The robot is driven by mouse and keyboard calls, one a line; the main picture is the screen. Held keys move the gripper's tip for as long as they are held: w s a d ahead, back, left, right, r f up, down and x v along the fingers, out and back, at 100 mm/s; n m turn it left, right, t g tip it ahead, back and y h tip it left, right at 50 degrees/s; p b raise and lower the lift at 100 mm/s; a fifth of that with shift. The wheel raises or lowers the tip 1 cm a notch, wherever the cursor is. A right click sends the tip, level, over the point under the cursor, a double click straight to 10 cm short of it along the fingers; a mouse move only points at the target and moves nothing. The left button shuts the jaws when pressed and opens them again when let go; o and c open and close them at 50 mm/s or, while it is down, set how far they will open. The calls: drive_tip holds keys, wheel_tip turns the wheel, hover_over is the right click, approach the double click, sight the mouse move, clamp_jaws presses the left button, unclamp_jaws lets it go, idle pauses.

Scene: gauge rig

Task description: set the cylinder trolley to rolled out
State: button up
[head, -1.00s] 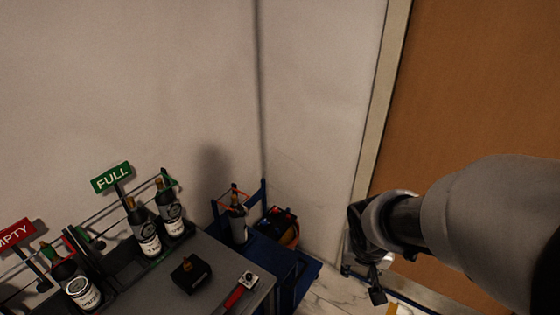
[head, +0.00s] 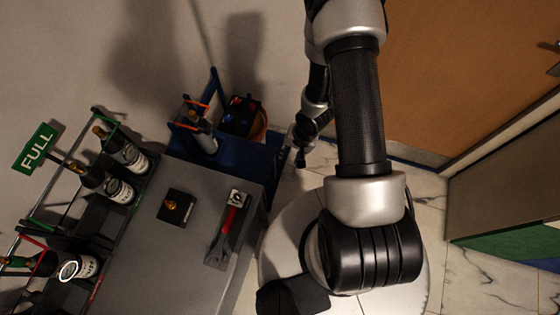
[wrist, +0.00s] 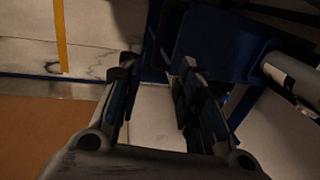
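The cylinder trolley (head: 252,166) is blue and stands against the wall, beside the grey bench. It carries a grey cylinder (head: 203,139) behind an orange strap and a dark box in an orange-brown tub (head: 247,122). In the wrist view its blue frame (wrist: 208,42) fills the upper middle and right, with the pale cylinder (wrist: 290,78) at the right edge. My gripper (head: 300,150) is low beside the trolley's right end. In the wrist view my gripper (wrist: 158,72) has its fingers apart, with dark blue trolley parts just beyond the tips. I cannot tell whether it touches them.
The grey bench (head: 190,260) holds a black block with a brass knob (head: 176,206) and a red-handled tool (head: 228,232). A yellow floor line (wrist: 61,35) and clear marble floor (head: 490,275) also show.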

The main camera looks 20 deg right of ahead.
sight(281, 169)
drive_tip(key=f+b, duration=0.2)
drive_tip(key=f, duration=0.3)
drive_tip(key=w+a+f+b, duration=0.1)
drive_tip(key=f+b, duration=0.1)
drive_tip(key=f, duration=0.3)
drive_tip(key=a+f+b, duration=0.1)
drive_tip(key=f+b, duration=0.1)
drive_tip(key=f, duration=0.4)
drive_tip(key=shift+w+a, duration=0.25)
drive_tip(key=shift+w, duration=0.15)
drive_tip(key=shift+c, duration=0.4)
clamp_jaws()
